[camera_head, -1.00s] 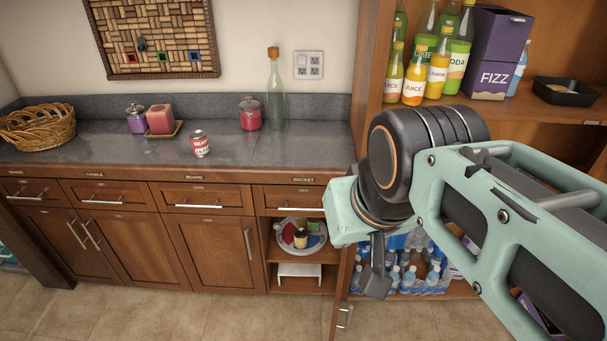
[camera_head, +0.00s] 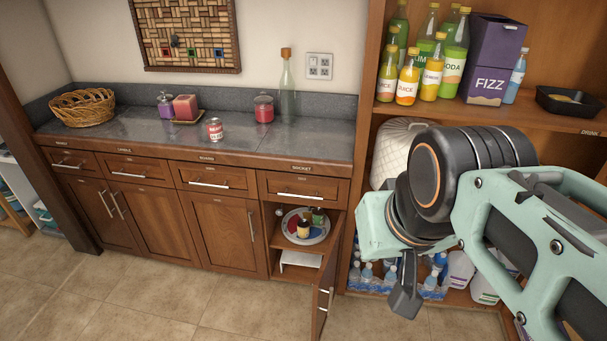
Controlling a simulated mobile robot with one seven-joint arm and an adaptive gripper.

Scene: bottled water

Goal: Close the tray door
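A brown cabinet door (camera_head: 325,290) with metal handles stands open below the counter. It is swung outward, seen nearly edge-on, at the right side of an open compartment. Inside the compartment a round tray (camera_head: 290,236) holds small jars, above a white stand (camera_head: 299,261). My gripper (camera_head: 406,292) hangs to the right of the door, in front of the shelf unit, apart from the door in the picture. My arm hides part of the gripper, and its finger opening cannot be made out. No held object shows.
The counter (camera_head: 240,130) carries a basket (camera_head: 82,107), candles, a can (camera_head: 214,129) and a bottle (camera_head: 287,85). A tall shelf unit (camera_head: 575,123) with drinks stands at the right, with packed water bottles (camera_head: 372,277) low down. The tiled floor (camera_head: 150,300) is clear.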

